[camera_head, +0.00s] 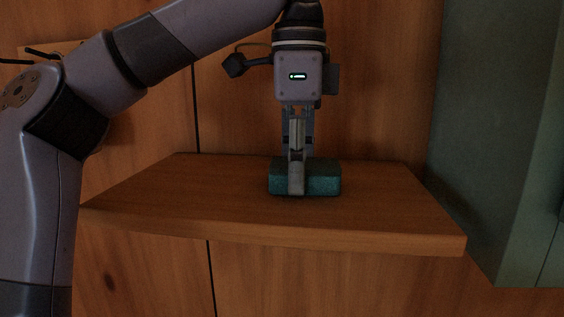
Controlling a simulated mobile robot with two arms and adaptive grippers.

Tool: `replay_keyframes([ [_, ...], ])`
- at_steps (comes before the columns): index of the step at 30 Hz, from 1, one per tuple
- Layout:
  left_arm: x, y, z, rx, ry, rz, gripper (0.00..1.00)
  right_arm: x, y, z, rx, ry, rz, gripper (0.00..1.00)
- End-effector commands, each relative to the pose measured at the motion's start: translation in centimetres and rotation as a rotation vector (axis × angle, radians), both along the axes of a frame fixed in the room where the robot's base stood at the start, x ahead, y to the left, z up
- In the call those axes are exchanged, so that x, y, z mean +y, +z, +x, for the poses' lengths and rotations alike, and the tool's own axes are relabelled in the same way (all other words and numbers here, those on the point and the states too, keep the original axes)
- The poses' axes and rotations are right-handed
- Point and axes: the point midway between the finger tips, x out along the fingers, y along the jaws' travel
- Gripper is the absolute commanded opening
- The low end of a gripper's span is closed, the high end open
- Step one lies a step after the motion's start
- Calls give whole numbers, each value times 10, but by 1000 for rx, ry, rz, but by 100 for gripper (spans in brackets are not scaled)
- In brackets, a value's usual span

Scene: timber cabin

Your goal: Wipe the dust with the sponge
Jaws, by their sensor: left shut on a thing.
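A dark teal sponge (323,178) rests on or just above a wooden shelf (190,205), right of the shelf's middle. My left gripper (298,180) points straight down from above and is shut on the sponge. One finger crosses the near side of the sponge and hides part of it; the far finger is mostly hidden. I cannot make out any dust on the shelf in this dim light. My right gripper is not in the view.
A grey-green cabinet (490,140) stands close to the shelf's right end. A timber wall (380,80) is behind the shelf. The shelf's front edge (300,241) is open below. The board is bare left of the sponge and to its right.

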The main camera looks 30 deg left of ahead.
Motion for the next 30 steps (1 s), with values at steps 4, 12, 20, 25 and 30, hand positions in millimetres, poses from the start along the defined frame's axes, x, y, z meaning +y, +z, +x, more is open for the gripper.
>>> replay_keyframes([
  [4,-8,-1,4,1,-1,0,22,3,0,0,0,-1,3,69],
  [12,-13,0,-3,0,-3,0,22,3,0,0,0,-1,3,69],
  [20,-14,1,-12,0,0,-1,22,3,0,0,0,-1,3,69],
  [25,-3,0,-17,-2,2,-2,22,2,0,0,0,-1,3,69],
  [30,11,-1,-23,-2,2,-1,22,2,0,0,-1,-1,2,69],
])
